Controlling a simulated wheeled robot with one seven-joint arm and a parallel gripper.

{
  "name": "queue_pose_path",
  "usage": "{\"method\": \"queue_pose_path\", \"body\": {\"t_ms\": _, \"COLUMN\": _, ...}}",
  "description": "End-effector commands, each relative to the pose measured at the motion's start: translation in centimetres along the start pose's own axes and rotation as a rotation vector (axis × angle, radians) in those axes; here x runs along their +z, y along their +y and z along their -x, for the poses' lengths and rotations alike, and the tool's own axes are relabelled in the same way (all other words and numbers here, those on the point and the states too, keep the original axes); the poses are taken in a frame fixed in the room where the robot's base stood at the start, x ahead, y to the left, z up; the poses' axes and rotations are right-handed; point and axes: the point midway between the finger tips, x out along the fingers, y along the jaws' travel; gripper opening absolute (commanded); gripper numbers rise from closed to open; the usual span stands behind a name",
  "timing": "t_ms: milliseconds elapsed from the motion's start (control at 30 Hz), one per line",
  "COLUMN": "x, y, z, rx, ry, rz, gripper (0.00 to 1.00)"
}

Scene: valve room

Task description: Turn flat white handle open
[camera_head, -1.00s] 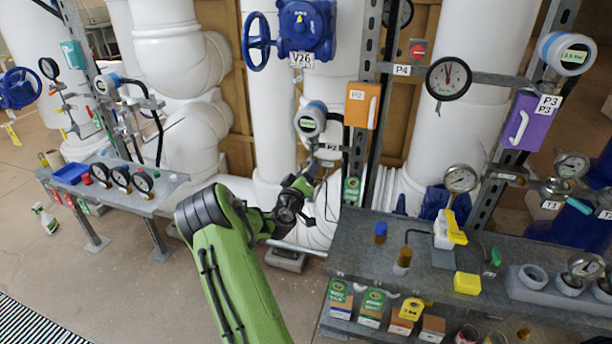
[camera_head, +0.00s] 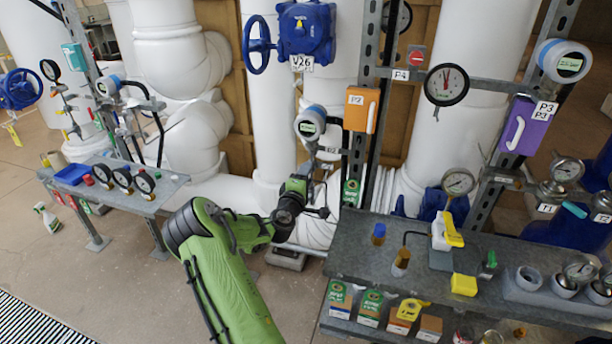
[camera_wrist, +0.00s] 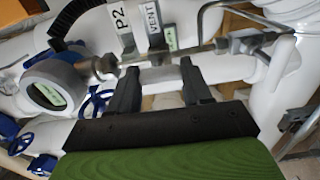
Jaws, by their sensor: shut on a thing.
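My gripper (camera_wrist: 160,88) is at the small pipework below the round blue-and-grey P2 gauge (camera_head: 311,124). In the wrist view its two dark fingers stand apart with a pale, flat piece (camera_wrist: 158,73) between their tips, which looks like the flat white handle. It is small and partly hidden, so its angle is hard to tell. The P2 tag (camera_wrist: 122,30) and VENT tag (camera_wrist: 154,22) hang just beyond the fingers. The P2 gauge also shows at the left of the wrist view (camera_wrist: 48,92). In the head view my wrist hides the handle.
An orange box (camera_head: 361,108) and a purple box (camera_head: 525,126), each with a white grip, hang on metal posts. A grey bench (camera_head: 400,275) with bottles and a yellow block stands at the right. White pipes (camera_head: 270,130) rise behind my gripper. Open floor lies at the lower left.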

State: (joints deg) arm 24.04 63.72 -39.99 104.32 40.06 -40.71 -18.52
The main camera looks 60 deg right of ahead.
Motion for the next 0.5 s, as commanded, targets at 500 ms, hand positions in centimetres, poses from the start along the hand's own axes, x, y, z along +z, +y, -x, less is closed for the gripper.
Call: {"method": "queue_pose_path", "body": {"t_ms": 500, "x": -0.06, "y": -0.12, "z": 0.03, "rx": -0.002, "ry": 0.001, "rz": 0.043, "gripper": 0.18}}
